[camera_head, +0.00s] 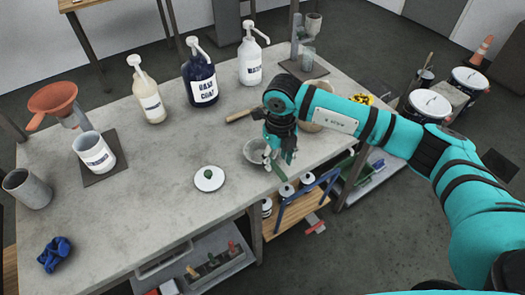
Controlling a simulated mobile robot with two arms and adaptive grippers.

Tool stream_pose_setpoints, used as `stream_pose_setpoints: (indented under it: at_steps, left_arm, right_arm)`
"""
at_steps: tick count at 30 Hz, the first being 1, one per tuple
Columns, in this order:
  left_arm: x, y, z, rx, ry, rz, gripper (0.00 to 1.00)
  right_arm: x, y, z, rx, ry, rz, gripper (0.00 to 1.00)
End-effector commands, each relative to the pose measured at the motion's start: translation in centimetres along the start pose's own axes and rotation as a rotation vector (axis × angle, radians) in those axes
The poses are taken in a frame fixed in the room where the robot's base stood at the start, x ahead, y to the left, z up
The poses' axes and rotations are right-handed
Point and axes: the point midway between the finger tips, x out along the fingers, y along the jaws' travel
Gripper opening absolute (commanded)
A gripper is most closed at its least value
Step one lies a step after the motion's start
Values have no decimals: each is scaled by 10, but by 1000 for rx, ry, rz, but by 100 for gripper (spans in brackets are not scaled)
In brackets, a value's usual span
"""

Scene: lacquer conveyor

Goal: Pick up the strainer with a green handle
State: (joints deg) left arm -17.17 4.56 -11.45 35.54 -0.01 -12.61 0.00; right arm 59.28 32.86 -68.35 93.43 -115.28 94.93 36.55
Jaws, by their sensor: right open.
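The strainer (254,152) is a small grey bowl shape near the front edge of the grey table. Its green handle (278,172) shows just below my gripper and points toward the front edge. My right gripper (279,158) is open and points down over the strainer, close to where bowl and handle meet. The fingers partly hide the strainer, and I cannot tell whether they touch it. My left gripper is not in view.
A white disc with a green knob (209,179) lies left of the strainer. Pump bottles (202,84) stand behind. A tan bowl (313,122) is beyond my right gripper. A cup (94,153), orange funnel (52,97) and blue cloth (54,254) are at left. The table's middle is clear.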

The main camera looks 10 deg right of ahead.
Motion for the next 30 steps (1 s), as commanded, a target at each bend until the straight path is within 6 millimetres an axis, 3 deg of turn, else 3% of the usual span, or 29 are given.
stream_pose_setpoints:
  at_steps: [7, 15, 24, 30]
  left_arm:
    - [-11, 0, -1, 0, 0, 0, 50]
    - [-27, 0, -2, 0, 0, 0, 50]
    - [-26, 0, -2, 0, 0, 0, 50]
    - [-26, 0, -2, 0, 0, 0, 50]
  right_arm:
    - [16, -1, 0, 0, 3, 0, 44]
    - [55, -3, 1, -1, 2, 1, 44]
    - [61, -3, 2, -2, 0, 1, 44]
    - [60, -3, 2, -1, 0, 1, 18]
